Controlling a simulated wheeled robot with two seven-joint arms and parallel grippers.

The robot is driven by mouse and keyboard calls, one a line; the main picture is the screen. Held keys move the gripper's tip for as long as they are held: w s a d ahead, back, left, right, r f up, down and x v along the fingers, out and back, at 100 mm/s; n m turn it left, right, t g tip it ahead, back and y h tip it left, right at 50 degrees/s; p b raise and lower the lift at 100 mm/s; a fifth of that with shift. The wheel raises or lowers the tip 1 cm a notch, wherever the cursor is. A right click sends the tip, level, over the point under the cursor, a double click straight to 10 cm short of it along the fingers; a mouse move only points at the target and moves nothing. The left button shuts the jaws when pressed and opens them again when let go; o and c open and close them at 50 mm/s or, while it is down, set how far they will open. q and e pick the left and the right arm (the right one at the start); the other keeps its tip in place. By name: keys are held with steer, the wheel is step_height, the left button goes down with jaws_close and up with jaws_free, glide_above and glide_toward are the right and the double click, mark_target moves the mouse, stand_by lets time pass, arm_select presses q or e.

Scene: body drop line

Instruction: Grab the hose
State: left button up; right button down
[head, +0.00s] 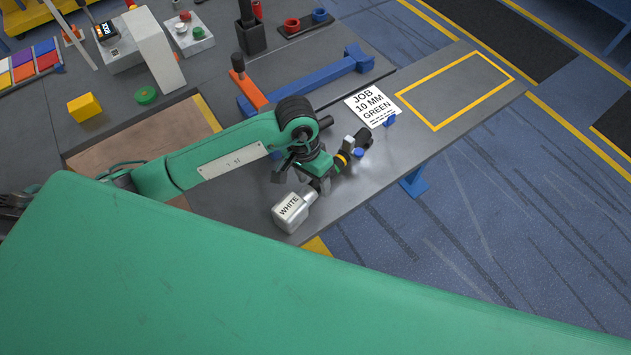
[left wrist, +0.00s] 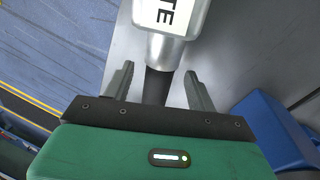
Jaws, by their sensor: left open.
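A dark round length, likely the hose (left wrist: 157,86), extends from that neck toward my gripper. My left gripper (left wrist: 159,76) is open, with one finger on each side of the dark length and gaps on both sides. In the head view my left gripper (head: 322,181) is just beyond the cylinder, and its wrist hides most of the dark length. My right gripper is not in view.
A dark fitting with a yellow ring (head: 342,159) is beside my gripper. A white job card (head: 371,105) reads 10 MM GREEN. A blue bar (head: 318,83) lies farther back. The yellow-outlined area (head: 455,90) at the right of the bench is clear.

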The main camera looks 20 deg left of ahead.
arm_select(q)
steer(key=shift+s+d+f, duration=0.1)
steer(key=shift+d+f, duration=0.05)
steer(key=shift+f, duration=0.5)
steer(key=shift+s+d+f, duration=0.1)
steer(key=shift+f, duration=0.5)
steer(key=c, duration=1.1)
jaws_close()
steer(key=shift+w+r, duration=0.1)
steer(key=shift+r, duration=0.05)
